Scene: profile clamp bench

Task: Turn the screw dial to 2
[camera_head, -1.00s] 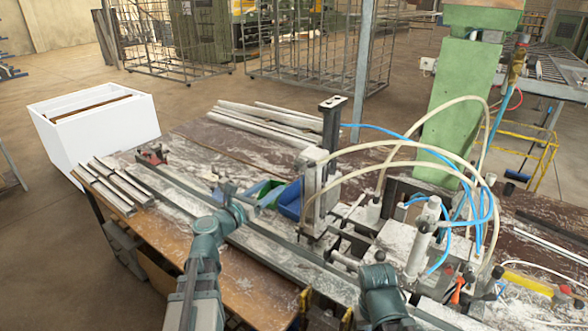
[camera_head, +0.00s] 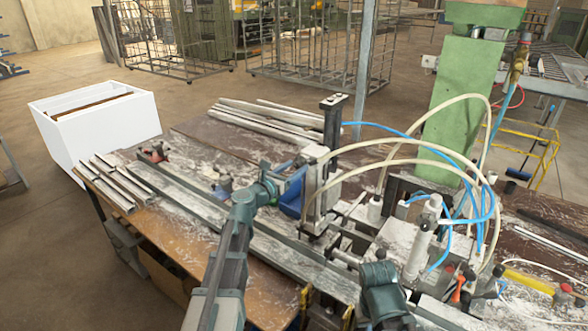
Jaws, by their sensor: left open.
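I cannot pick out the screw dial or its numbers for sure in the head view. The clamp unit (camera_head: 322,165), with its dark upright post, stands at the middle of the bench. My left gripper (camera_head: 282,173) is small and partly hidden by its own wrist; it is open.
Pale hoses and blue tubes arch over the fixtures on the right. A green column (camera_head: 455,105) rises behind them. Profile strips lie on the bench at left (camera_head: 113,183) and at the back (camera_head: 268,120). A white box (camera_head: 97,125) stands beyond the left end.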

